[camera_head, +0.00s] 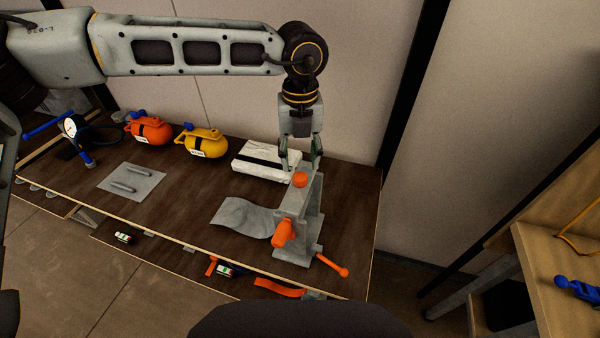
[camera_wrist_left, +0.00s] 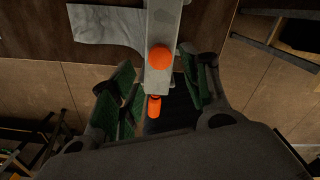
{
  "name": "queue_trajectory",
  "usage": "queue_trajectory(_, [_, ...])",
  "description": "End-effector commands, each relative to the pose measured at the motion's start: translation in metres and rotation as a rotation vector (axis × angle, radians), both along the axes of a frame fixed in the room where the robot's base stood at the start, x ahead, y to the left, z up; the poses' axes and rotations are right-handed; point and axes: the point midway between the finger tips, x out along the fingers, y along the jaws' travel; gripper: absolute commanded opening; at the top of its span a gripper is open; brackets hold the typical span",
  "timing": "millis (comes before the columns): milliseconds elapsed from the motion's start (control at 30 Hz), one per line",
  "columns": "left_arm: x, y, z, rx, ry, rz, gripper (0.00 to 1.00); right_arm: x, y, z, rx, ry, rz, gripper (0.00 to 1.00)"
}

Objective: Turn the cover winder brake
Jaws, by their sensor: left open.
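The cover winder (camera_head: 312,205) is a grey upright stand near the right end of the dark bench. It has a round orange knob (camera_head: 300,180) on top, an orange grip (camera_head: 284,232) on its front and an orange-ended crank (camera_head: 333,265) low on the right. I cannot tell which orange part is the brake. A grey cover sheet (camera_head: 245,217) lies left of it. My left gripper (camera_head: 301,166) points down just behind the winder's top, open and empty. In the left wrist view the orange knob (camera_wrist_left: 160,57) shows just beyond the open fingers (camera_wrist_left: 157,88). My right gripper is not in view.
A white strapped bundle (camera_head: 262,160) lies close left of the gripper. A wooden table (camera_head: 560,270) is at right.

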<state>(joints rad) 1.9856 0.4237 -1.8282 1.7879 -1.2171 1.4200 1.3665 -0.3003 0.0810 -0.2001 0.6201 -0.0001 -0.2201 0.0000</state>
Motion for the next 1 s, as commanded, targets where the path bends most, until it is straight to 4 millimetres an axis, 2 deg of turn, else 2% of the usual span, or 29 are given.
queue_trajectory(267, [0.0,0.0,-0.027,0.0,0.001,0.0,0.46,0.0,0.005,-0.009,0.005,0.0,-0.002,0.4])
queue_trajectory(667, [0.0,0.0,-0.062,0.0,0.001,0.0,0.46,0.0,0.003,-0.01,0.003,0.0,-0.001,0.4])
queue_trajectory(867, [0.0,0.0,-0.06,0.0,0.0,0.001,0.21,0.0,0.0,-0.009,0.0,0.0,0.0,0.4])
queue_trajectory(1000, [0.0,0.0,-0.06,0.0,0.0,0.001,0.19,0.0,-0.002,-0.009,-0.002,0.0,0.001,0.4])
